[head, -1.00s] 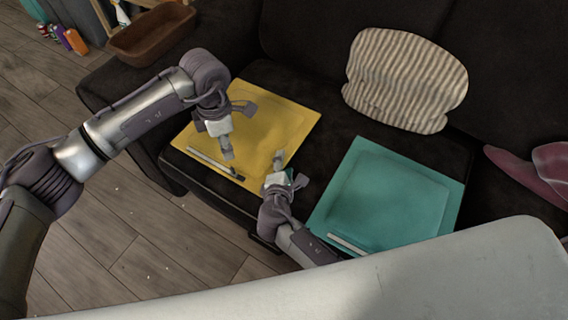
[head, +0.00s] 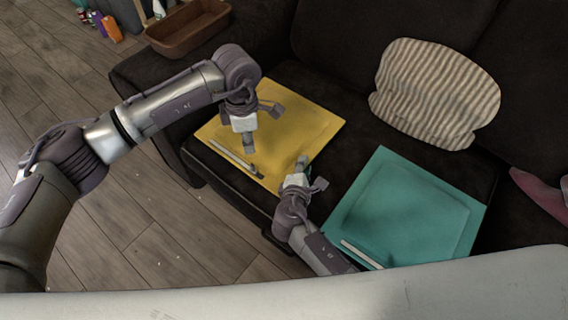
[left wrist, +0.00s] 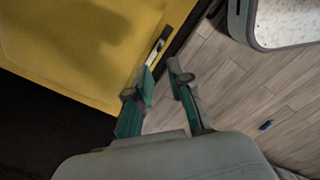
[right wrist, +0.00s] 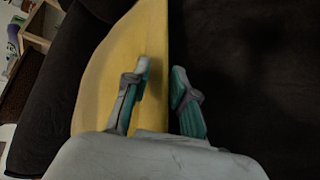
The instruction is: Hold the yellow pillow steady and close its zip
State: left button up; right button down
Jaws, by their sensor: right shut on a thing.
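The yellow pillow (head: 305,130) lies flat on the dark sofa seat. Its pale zip strip (head: 232,157) runs along the front-left edge, with a dark slider (head: 259,173) near the front corner. The slider also shows in the left wrist view (left wrist: 157,51). My left gripper (head: 262,127) is over the pillow near the zip. Its fingers (left wrist: 161,66) are apart, with the slider just beyond them and floor visible between. My right gripper (head: 311,173) is at the pillow's front-right edge. In the right wrist view its fingers (right wrist: 160,72) are on either side of that edge, shut on it.
A teal pillow (head: 410,205) with a pale zip strip lies right of my right gripper. A striped cushion (head: 437,92) leans on the sofa back. A pink object (head: 541,192) is at the right. A brown basket (head: 187,28) stands at the back left. Wooden floor lies in front.

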aim_at(253, 164)
pick_arm(q)
notch_tip(253, 164, down, 11)
jog(key=m, duration=0.9)
jog(key=shift+m, duration=0.3)
grip_shut()
jog(key=shift+r, duration=0.1)
